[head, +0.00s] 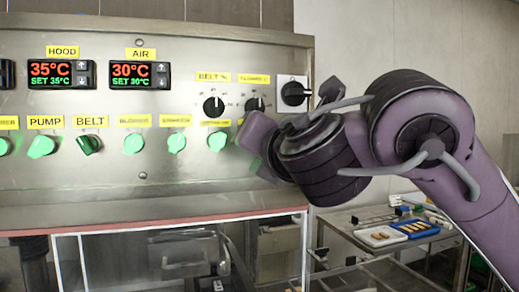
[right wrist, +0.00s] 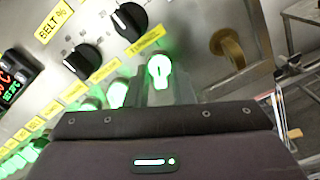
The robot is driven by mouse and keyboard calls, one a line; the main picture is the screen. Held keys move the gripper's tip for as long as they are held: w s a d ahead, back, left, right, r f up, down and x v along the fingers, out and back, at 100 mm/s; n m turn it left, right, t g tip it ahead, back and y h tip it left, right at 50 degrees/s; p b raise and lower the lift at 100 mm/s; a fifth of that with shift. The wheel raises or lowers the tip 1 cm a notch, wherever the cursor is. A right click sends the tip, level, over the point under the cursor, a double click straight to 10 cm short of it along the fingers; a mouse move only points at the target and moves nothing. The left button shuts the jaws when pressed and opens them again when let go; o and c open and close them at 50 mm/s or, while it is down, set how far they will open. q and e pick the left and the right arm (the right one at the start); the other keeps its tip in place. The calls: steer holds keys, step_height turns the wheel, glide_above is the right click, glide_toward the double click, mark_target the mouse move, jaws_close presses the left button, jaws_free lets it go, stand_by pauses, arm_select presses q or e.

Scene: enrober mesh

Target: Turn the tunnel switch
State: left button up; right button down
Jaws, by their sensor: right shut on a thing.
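My right gripper (head: 256,140) is at the right end of the panel's lower row of switches. In the right wrist view its fingers (right wrist: 162,88) are shut on a green lit switch (right wrist: 160,69), whose round head shows between them. A yellow label (right wrist: 147,39) sits above this switch, too small to read, so I cannot confirm that it says tunnel. In the head view the gripper hides most of this switch. My left gripper is not in view.
The row has other green switches, such as PUMP (head: 41,147) and the darker BELT (head: 89,144). Black dials (head: 213,106) and a black rotary switch (head: 294,93) sit above. Below right, a table (head: 345,222) holds trays (head: 416,228).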

steer(key=shift+r, duration=0.2)
steer(key=c, duration=1.5)
jaws_free()
steer(key=shift+d+f, duration=0.1)
steer(key=shift+b+v, duration=1.4)
steer(key=shift+v, duration=2.55)
